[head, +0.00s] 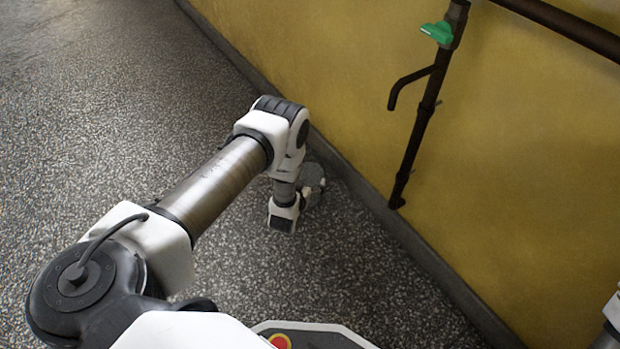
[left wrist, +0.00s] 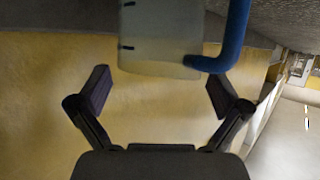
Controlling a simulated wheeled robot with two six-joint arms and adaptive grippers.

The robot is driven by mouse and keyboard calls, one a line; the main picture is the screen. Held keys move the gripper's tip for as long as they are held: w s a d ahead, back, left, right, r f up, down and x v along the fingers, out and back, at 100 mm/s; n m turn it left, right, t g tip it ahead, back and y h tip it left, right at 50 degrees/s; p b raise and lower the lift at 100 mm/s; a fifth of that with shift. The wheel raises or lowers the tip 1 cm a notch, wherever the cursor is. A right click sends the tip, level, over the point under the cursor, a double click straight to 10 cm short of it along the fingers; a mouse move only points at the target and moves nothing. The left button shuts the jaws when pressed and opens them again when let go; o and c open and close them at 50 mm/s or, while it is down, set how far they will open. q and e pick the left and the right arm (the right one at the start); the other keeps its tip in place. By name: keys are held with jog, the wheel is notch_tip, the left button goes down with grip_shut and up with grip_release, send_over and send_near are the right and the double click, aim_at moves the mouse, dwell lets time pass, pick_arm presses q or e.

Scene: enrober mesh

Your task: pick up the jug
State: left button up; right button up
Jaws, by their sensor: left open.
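The jug (left wrist: 160,38) shows at the top of the left wrist view. It has a pale, cloudy body with short dark marks along one side and a blue handle (left wrist: 232,40) on the right. My left gripper (left wrist: 160,84) is open, its two dark fingers spread to either side of the jug's near end. The fingers do not appear closed on it. In the head view my left wrist hides most of that spot, and I cannot clearly make out the jug there. My right gripper is out of view.
A yellow wall (head: 480,150) with a dark base strip runs along the right of the head view. The speckled floor (head: 100,110) is clear on the left.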

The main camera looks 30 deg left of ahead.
aim_at(313, 168)
pick_arm(q)
jog(key=b+x, duration=0.4)
jog(key=x, duration=0.1)
jog(key=shift+d+f, duration=0.1)
jog(key=shift+f, duration=0.35)
jog(key=shift+w, duration=0.25)
jog(key=shift+r, duration=0.2)
jog(key=c, duration=1.3)
jog(key=shift+r, duration=0.1)
